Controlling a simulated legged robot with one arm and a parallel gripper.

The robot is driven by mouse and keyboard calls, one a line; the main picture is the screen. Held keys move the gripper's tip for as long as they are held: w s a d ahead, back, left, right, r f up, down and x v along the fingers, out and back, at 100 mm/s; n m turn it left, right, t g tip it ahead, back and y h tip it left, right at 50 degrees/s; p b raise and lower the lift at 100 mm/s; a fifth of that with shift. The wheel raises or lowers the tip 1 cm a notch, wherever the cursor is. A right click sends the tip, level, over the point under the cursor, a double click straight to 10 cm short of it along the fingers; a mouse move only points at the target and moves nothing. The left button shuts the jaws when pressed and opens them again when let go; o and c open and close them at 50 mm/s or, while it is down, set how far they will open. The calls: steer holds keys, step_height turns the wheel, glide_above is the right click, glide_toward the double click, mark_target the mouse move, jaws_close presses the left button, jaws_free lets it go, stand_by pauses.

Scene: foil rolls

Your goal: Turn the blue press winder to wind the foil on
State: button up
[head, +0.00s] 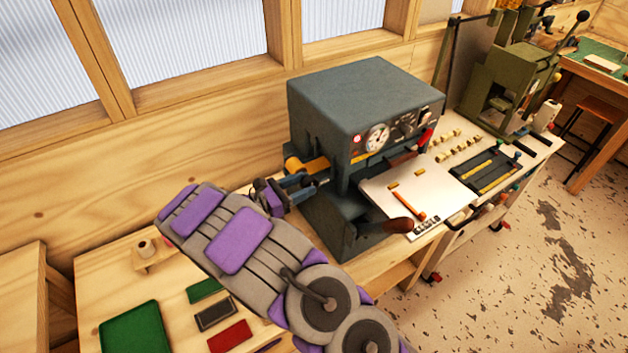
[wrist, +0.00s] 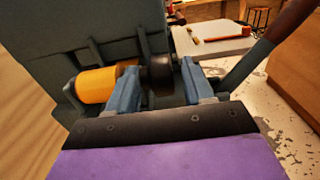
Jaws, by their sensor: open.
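The blue-grey press (head: 345,105) stands on the bench by the wall. A gold foil roll (head: 312,165) sits on its left side; the roll also shows in the wrist view (wrist: 97,84), left of my fingers. A dark round winder knob (wrist: 160,72) shows beyond and between my two blue fingers in the wrist view. My gripper (head: 312,185) is open at the press's left side, its fingers pointing toward the knob. I cannot tell whether either finger touches it. In the head view the knob is mostly hidden by the fingers.
A pale press table (head: 415,190) with small type pieces and a dark-handled lever (head: 390,226) lies right of my gripper. A green press (head: 495,85) stands farther right. Green and red trays lie on the near bench below my arm.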

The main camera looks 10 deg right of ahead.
mark_target(315, 179)
steer(key=shift+x, duration=2.3)
jaws_close()
steer(key=shift+r, duration=0.1)
steer(key=shift+p, duration=0.3)
steer(key=y+p, duration=0.2)
steer(key=shift+d+r+g+p, duration=0.1)
steer(key=shift+r+g+p, duration=0.05)
steer(key=shift+g+p, duration=0.15)
steer(key=y+p, duration=0.1)
steer(key=p, duration=0.1)
steer(key=shift+f+g+y+p, duration=0.2)
steer(key=shift+g+y+p, duration=0.1)
steer(key=shift+y+p, duration=0.1)
steer(key=shift+f+g+y+p, duration=0.3)
steer(key=shift+f+y+p, duration=0.1)
steer(key=shift+y+p, duration=0.65)
steer(key=shift+f, duration=0.1)
